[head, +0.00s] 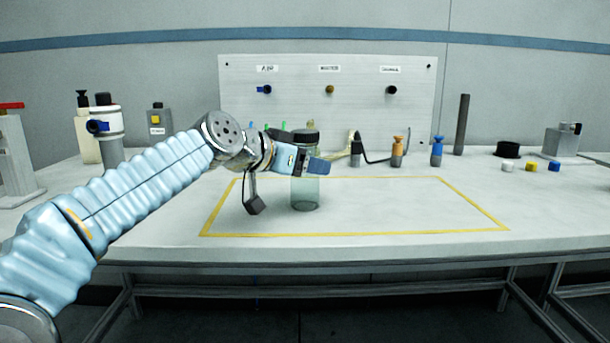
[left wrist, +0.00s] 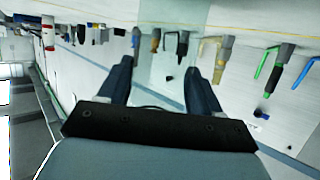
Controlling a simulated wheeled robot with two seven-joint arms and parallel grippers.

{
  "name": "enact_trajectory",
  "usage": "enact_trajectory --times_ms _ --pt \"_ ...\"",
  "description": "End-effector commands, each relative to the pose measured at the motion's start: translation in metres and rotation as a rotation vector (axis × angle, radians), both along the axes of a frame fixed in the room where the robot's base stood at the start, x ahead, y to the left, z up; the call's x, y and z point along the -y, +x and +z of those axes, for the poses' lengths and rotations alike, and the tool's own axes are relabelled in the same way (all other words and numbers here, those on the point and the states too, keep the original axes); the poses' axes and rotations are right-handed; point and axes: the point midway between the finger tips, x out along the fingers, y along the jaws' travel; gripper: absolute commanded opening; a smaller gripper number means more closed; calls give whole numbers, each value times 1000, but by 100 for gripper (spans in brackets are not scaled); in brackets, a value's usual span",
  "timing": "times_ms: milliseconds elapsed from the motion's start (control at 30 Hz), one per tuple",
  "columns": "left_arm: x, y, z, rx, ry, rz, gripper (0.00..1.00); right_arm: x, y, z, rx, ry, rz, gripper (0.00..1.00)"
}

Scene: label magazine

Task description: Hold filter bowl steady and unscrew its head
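The filter bowl (head: 305,192) is a clear greenish cylinder with a dark head (head: 306,137) on top. It stands upright inside the yellow outline on the bench. My left gripper (head: 312,165) reaches it from the left, just below the head. One finger crosses in front of the bowl. In the left wrist view my left gripper (left wrist: 162,72) has one finger on each side of the see-through bowl (left wrist: 165,50), with no clear gap, so it looks shut on the bowl. The far finger is mostly hidden in the head view. My right gripper is not in view.
A panel (head: 350,75) with three small fittings stands behind. Orange (head: 398,150) and blue (head: 437,150) fittings stand at the back. Bottles (head: 85,135) and a white-and-blue unit (head: 105,135) are at left. The yellow outline's right half is clear.

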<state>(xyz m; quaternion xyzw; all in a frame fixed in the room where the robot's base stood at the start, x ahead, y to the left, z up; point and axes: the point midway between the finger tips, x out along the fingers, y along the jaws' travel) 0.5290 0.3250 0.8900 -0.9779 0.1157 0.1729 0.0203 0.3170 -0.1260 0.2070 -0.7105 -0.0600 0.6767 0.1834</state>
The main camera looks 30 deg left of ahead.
Motion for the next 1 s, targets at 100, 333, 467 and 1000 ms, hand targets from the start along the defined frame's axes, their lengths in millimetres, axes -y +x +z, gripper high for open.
enact_trajectory --times_ms 100,333,467,1000 --pt "0 0 0 0 0 0 34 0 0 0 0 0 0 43" --pt "0 0 1 1 0 0 25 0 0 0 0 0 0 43" --pt "0 0 15 3 1 -1 25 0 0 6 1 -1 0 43" --pt "0 0 101 1 0 1 25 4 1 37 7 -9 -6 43"
